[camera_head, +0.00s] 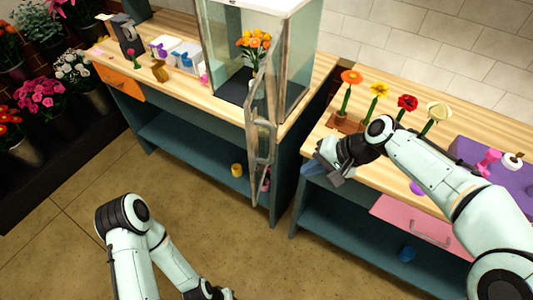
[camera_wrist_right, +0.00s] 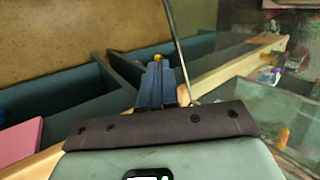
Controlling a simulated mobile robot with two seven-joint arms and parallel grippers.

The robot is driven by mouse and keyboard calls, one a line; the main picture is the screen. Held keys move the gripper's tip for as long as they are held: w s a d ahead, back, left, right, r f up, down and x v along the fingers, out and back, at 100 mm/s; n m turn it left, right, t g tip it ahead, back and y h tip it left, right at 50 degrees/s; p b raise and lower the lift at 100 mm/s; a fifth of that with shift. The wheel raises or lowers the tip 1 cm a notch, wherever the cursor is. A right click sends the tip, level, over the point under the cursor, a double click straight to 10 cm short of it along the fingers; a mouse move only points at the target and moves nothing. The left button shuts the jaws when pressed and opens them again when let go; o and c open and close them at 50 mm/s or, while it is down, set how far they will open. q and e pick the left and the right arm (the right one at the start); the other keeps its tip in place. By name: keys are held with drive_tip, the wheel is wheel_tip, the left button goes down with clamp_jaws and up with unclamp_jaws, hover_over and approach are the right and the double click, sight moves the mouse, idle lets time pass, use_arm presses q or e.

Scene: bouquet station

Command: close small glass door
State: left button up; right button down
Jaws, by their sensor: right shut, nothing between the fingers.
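The small glass door (camera_head: 250,95) stands open on the glass cabinet (camera_head: 222,45), swung out past the counter's front edge. Its grey handle (camera_head: 262,145) faces the room. My right gripper (camera_head: 328,172) is shut and empty, to the right of the door and apart from it in the head view. In the right wrist view its closed fingers (camera_wrist_right: 158,78) point forward, and a thin upright edge (camera_wrist_right: 178,45), probably the door's, stands just beyond them. My left gripper (camera_head: 212,293) is low at the bottom edge, partly cut off; its fingers are unclear.
A vase of orange flowers (camera_head: 254,48) stands inside the cabinet. Several single flowers stand in a wooden holder (camera_head: 345,122) on the right counter, close to my right arm. A pink drawer (camera_head: 420,226) is below it. The floor (camera_head: 200,210) before the cabinet is clear.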

drive_tip(key=s+r+n+y, duration=0.1)
drive_tip(key=s+r, duration=0.3)
drive_tip(key=r, duration=0.5)
drive_tip(key=s+r+n+y, duration=0.1)
drive_tip(key=s+r, duration=0.2)
drive_tip(key=r, duration=0.6)
approach(252, 162)
drive_tip(key=x, duration=0.5)
drive_tip(key=shift+d+f, duration=0.4)
drive_tip(key=shift+d, duration=0.05)
drive_tip(key=shift+w+a, duration=0.2)
drive_tip(key=shift+a, duration=0.45)
drive_tip(key=shift+s+a, duration=0.1)
